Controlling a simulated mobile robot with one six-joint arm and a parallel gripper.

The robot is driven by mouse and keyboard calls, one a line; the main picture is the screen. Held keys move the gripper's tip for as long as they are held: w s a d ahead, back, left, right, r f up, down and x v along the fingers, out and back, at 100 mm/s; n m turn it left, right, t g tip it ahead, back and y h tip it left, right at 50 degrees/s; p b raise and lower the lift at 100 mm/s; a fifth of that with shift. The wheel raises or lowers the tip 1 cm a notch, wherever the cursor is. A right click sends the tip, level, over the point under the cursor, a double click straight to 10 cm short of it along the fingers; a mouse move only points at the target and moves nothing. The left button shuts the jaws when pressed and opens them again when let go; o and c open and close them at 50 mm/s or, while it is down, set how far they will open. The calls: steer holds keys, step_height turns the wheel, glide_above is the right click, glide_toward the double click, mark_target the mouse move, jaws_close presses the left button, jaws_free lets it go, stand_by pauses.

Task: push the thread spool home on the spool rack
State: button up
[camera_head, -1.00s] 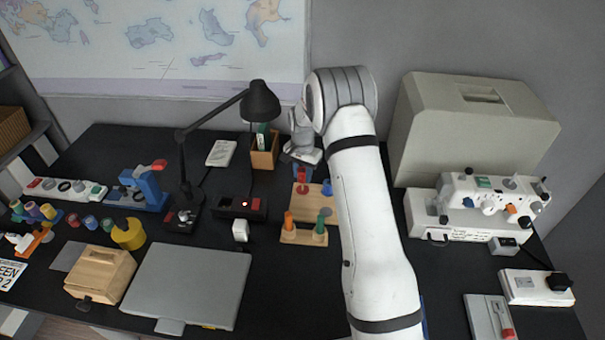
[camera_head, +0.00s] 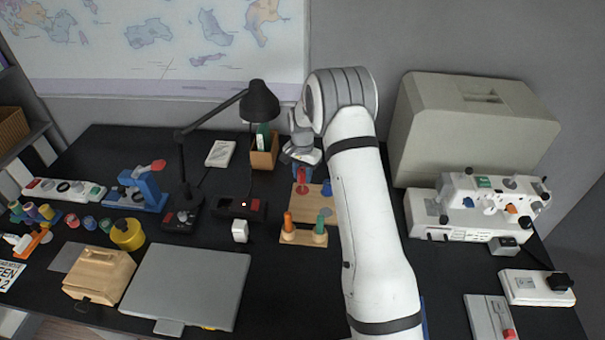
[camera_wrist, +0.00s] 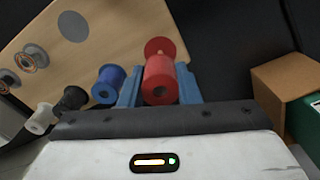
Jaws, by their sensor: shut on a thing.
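In the wrist view the red thread spool (camera_wrist: 160,82) sits between the blue fingers of my gripper (camera_wrist: 159,88), which is shut on it. Its far flange is near the edge of the wooden spool rack (camera_wrist: 110,35); I cannot tell how far it sits on a peg. In the head view my gripper (camera_head: 302,170) is at the back of the rack (camera_head: 311,209), partly hidden behind my arm, and red (camera_head: 303,189) shows there. A blue spool (camera_wrist: 108,85) is just left of my fingers. An orange spool (camera_head: 287,220) and a green spool (camera_head: 321,223) stand at the rack's front.
A wooden pen box (camera_head: 264,153) and a black lamp (camera_head: 260,103) stand left of my gripper. A white sewing machine (camera_head: 485,207) is to the right. A grey laptop (camera_head: 190,285) lies front left. Dark desk shows clear in front of the rack.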

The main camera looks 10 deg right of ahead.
mark_target(302, 183)
steer(key=shift+f+b, duration=1.55)
steer(key=shift+f, duration=0.7)
steer(key=o, duration=1)
steer(key=shift+r+p, duration=1.85)
steer(key=shift+r, duration=2.05)
